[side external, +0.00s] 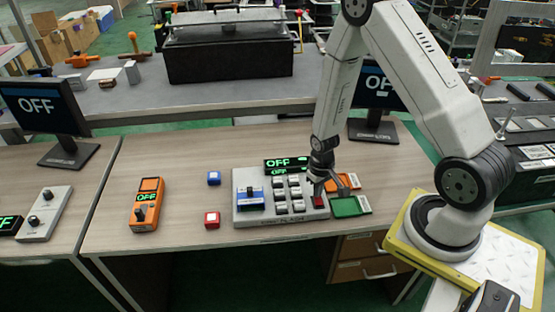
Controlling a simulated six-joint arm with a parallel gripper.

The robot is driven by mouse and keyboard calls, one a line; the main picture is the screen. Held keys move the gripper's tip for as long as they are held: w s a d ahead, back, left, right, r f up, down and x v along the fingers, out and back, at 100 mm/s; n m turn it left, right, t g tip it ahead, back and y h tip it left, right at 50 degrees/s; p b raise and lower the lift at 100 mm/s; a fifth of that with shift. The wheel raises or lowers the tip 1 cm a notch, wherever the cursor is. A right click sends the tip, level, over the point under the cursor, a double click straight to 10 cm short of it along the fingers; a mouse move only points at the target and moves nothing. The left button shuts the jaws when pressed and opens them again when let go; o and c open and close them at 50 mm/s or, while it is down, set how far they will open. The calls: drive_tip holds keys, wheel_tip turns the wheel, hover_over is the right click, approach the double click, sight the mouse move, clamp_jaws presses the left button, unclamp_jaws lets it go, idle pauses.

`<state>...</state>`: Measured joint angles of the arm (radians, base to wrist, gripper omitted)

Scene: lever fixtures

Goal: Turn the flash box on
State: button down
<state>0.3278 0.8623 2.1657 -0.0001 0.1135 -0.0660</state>
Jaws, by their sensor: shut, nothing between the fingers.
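A grey box (268,213), which appears to be the flash box, sits near the table's front edge. It carries a blue part (250,198) on its left, several light keys (281,208), and a red part (320,202) at its right end. Green displays (285,162) at its back read OFF. My gripper (318,188) is shut and empty, pointing down over the right end of the box, just above the red part. I cannot tell whether it touches anything there.
An orange device (147,204) reading OFF stands farther left. Orange (344,181) and green (350,206) boards lie close at the right. Monitors (43,107) behind read OFF.

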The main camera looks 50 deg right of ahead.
drive_tip(key=shift+f, duration=0.25)
drive_tip(key=shift+r, duration=3.55)
drive_tip(key=shift+w+a+r, duration=0.1)
drive_tip(key=shift+a+r, duration=0.15)
drive_tip(key=shift+r, duration=0.15)
drive_tip(key=s+a+r+n+t, duration=0.2)
drive_tip(key=s+a+r+n, duration=0.1)
drive_tip(key=a+r, duration=0.7)
wheel_tip(320, 180, up, 3)
drive_tip(key=shift+t, duration=0.3)
